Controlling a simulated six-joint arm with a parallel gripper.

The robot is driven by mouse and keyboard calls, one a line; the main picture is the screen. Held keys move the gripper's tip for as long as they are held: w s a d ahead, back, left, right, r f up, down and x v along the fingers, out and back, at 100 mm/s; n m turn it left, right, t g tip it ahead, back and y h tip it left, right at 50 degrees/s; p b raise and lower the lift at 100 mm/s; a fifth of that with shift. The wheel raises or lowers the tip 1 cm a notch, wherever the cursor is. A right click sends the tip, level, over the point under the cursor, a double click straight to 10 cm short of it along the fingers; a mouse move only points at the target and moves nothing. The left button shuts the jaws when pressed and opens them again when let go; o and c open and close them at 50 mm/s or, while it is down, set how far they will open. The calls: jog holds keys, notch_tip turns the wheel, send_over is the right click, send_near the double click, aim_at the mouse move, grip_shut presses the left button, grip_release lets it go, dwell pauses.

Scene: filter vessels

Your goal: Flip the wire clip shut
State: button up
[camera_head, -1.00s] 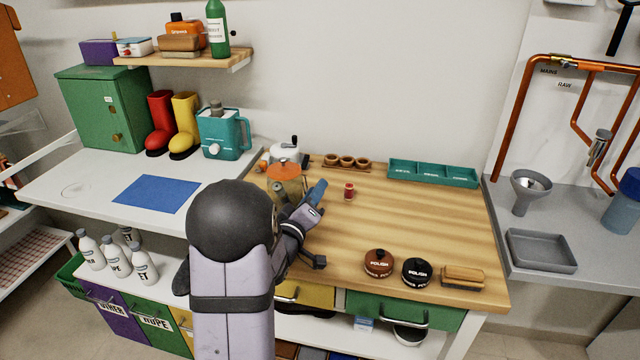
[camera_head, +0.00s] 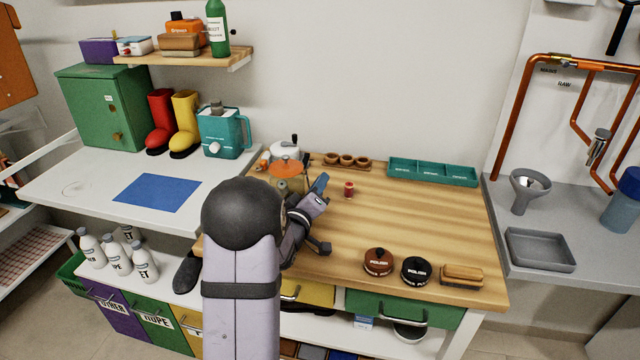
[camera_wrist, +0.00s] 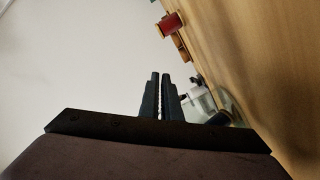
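A jar with an orange lid (camera_head: 287,168) stands at the back left of the wooden bench in the head view. My arm hides much of its lower part. The wire clip is too small and too covered to make out. My gripper (camera_head: 321,184) is just right of the jar, above the bench; contact cannot be told. In the wrist view the two dark fingers of my gripper (camera_wrist: 161,76) are close together with nothing clearly held between them. A pale, glassy shape with dark parts shows behind and right of them.
A small red jar (camera_head: 349,189) stands right of my gripper and also shows in the wrist view (camera_wrist: 171,24). A white pot (camera_head: 285,150) and wooden cups (camera_head: 347,161) are behind. Polish tins (camera_head: 378,262) and a brush (camera_head: 462,274) lie front right. The bench middle is clear.

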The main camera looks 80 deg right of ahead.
jog(key=o, duration=0.3)
jog(key=shift+a, duration=0.1)
jog(key=shift+w+a+b, duration=0.2)
jog(key=shift+a+b, duration=0.1)
jog(key=shift+a, duration=1.5)
jog(key=shift+w+a+b, duration=0.15)
jog(key=shift+a+b, duration=0.1)
jog(key=shift+a, duration=1.55)
